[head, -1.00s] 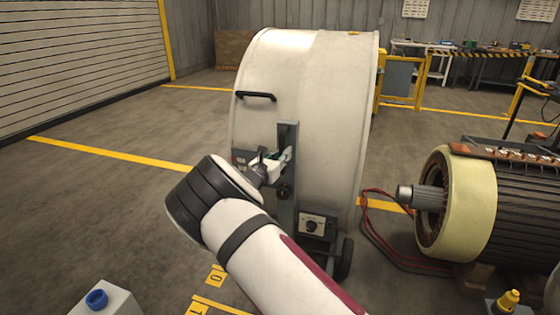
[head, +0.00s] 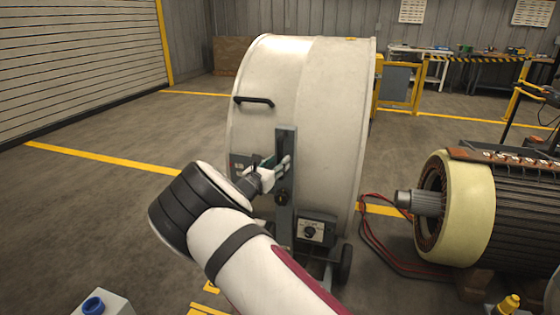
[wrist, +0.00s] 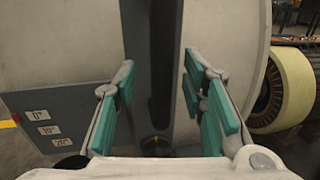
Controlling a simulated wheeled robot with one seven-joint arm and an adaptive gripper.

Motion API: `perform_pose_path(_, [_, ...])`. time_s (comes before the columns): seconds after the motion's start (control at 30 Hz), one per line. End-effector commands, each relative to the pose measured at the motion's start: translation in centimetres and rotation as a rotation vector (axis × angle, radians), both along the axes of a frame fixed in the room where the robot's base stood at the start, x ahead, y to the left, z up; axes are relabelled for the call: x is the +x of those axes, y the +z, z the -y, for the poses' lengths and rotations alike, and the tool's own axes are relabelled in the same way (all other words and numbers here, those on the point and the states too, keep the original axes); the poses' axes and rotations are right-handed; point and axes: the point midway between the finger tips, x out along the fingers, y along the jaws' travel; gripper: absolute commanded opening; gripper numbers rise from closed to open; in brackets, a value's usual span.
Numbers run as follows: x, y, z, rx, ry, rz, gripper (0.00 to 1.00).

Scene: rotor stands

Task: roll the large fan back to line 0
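The large fan (head: 310,110) is a big off-white drum on small dark wheels, upright near the middle of the head view. A black handle (head: 254,101) is on its side, and a grey post (head: 287,145) stands at its front. My gripper (head: 278,170) is at this post. In the wrist view my gripper (wrist: 163,100) has its teal pads apart, with the grey post (wrist: 190,25) and its dark slot between and behind them. Contact cannot be told. A yellow floor mark (head: 210,287) shows beside my arm; its number is hidden.
A large motor (head: 465,208) stands close at the right, with red cables (head: 372,225) on the floor near the fan. A grey box with a blue button (head: 93,305) is at the lower left. The floor to the left is clear up to the shutter (head: 80,60).

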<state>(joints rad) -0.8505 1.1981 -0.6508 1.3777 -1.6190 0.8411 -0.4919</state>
Motion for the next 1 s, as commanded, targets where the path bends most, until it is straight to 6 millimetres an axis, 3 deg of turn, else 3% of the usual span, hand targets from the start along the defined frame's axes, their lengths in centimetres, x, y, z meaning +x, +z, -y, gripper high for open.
perform_pose_path(0.2, [-4.0,0.0,-2.6,0.000,0.003,-0.001,0.38])
perform_pose_path(0.43, [-7.0,0.0,-4.3,0.000,0.001,-0.001,0.38])
perform_pose_path(0.9, [-8.0,0.0,-4.8,-0.001,0.000,-0.001,0.38])
perform_pose_path(1.0, [-8.1,0.5,-4.0,0.020,-0.020,0.004,0.38])
